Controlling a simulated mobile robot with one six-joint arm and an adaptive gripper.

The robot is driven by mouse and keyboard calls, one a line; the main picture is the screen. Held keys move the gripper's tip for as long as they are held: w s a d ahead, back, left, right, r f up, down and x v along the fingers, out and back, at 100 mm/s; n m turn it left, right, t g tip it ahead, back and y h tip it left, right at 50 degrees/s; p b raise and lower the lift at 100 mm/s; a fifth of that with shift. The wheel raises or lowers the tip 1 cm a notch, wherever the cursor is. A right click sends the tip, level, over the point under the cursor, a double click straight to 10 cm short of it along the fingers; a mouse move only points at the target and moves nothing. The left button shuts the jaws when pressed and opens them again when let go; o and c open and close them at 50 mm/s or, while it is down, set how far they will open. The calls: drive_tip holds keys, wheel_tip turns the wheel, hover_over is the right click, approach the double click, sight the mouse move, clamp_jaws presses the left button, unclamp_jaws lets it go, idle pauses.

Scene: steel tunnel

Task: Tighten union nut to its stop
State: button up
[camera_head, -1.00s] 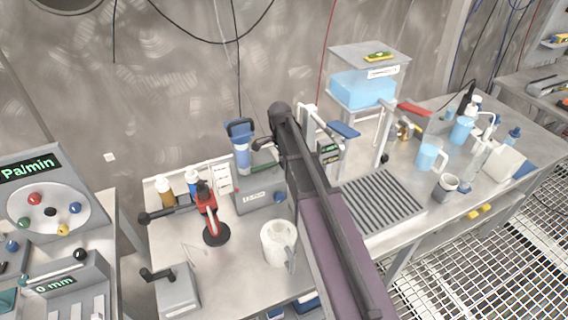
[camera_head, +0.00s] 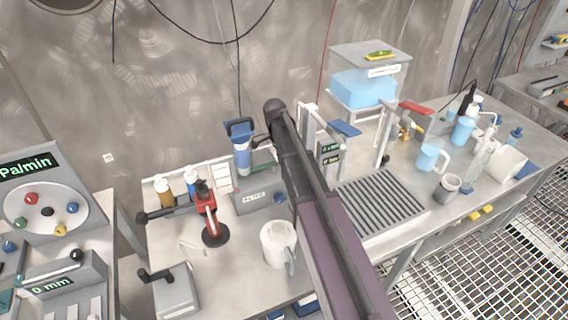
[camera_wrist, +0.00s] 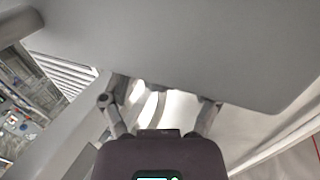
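A brass-coloured fitting (camera_head: 405,132) stands by a red lever on the right half of the bench in the head view. It is too small to tell whether it is the union nut or how tight it is. My gripper (camera_wrist: 160,98) shows in the wrist view with its finger links spread to left and right. Its fingertips are hidden behind a large grey panel (camera_wrist: 180,45), and white shapes show between the links. I cannot tell whether it holds anything. In the head view my arm crosses the bench, and the gripper is not visible.
A white jug (camera_head: 278,243), a red-and-black tool stand (camera_head: 211,215) and a grey crank box (camera_head: 176,290) stand left of my arm. A slatted drain tray (camera_head: 380,207) lies to its right. A clear-sided tank (camera_head: 364,88) stands behind. Bottles crowd the right end.

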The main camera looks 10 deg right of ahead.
drive_tip(key=shift+s+r+t+p, duration=0.1)
drive_tip(key=shift+t+p, duration=0.25)
drive_tip(key=shift+t, duration=0.05)
